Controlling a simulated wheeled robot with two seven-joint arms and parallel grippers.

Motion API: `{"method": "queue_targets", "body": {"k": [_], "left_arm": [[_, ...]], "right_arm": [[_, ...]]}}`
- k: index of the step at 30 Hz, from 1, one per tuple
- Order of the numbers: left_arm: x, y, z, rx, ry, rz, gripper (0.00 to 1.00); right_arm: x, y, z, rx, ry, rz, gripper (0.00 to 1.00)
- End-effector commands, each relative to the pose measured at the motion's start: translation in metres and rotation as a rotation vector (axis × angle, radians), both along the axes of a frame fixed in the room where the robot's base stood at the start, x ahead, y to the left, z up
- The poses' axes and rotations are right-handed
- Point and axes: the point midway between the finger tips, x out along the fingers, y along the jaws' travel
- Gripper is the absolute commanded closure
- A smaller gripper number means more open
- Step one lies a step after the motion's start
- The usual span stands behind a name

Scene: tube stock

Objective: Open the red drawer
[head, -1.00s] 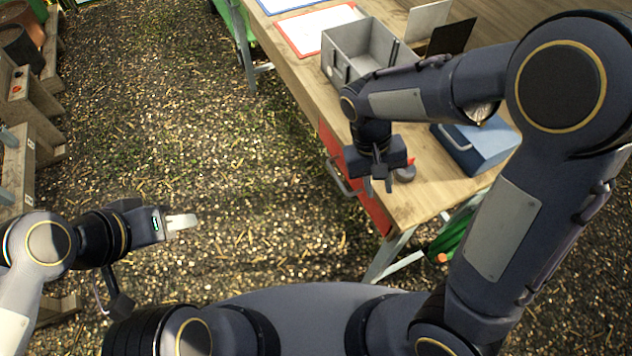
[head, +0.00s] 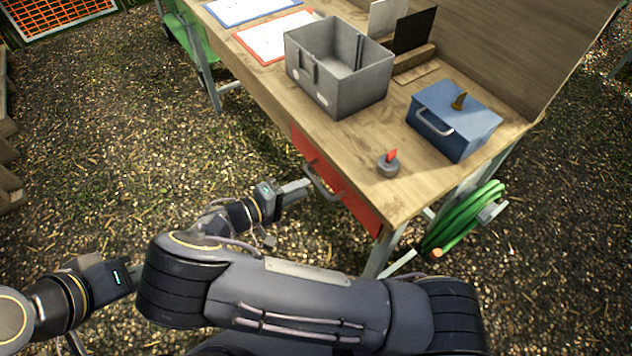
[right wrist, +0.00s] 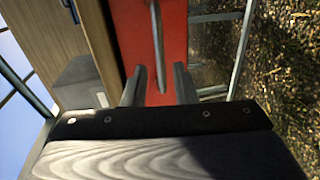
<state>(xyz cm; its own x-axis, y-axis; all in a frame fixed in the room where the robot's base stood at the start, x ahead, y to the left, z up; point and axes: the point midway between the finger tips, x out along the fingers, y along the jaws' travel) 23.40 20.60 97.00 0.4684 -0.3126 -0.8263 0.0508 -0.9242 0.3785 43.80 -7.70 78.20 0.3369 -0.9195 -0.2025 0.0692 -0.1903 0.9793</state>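The red drawer (head: 356,203) sits under the wooden table's front edge and looks closed. Its grey bar handle (head: 323,188) stands out from the front. My right gripper (head: 306,185) is at the handle's left end in the head view. In the right wrist view, the right gripper (right wrist: 159,72) is open, its two fingers apart on either side of the handle bar (right wrist: 157,40), with the red front (right wrist: 178,22) behind; I cannot tell whether they touch it. My left gripper (head: 128,277) is low at the left, its fingertips hidden behind my right arm.
The table (head: 420,186) carries a grey open bin (head: 335,85), a blue box (head: 455,120) with a handle, and a small grey object with a red top (head: 388,163). A green hose (head: 463,222) hangs at the right end. Gravel ground left of the table is clear.

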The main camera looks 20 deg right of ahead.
Motion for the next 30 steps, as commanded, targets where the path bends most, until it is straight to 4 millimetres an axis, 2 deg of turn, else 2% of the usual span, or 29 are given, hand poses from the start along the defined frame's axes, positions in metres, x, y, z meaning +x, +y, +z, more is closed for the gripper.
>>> {"method": "queue_targets", "body": {"k": [3, 9, 14, 21, 27, 30], "left_arm": [[0.0, 0.0, 0.006, 0.0, 0.0, 0.0, 0.7], [0.0, 0.0, 0.01, 0.0, 0.0, 0.0, 0.7], [0.0, 0.0, 0.01, 0.0, 0.0, 0.0, 0.7], [0.0, 0.0, 0.01, 0.0, 0.0, 0.0, 0.7], [0.0, 0.0, 0.01, 0.0, 0.0, 0.0, 0.7], [0.0, 0.0, 0.01, 0.0, 0.0, 0.0, 0.7]], "right_arm": [[0.006, -0.021, -0.003, -0.001, 0.004, -0.005, 0.75], [0.015, -0.045, -0.009, 0.0, 0.004, -0.004, 0.75], [0.018, -0.053, -0.012, 0.002, 0.004, -0.002, 0.75], [0.018, -0.053, -0.012, 0.003, 0.005, -0.002, 0.75], [0.018, -0.053, -0.012, 0.003, 0.005, -0.002, 1.0], [0.018, -0.053, -0.012, 0.003, 0.005, -0.002, 1.0]]}}
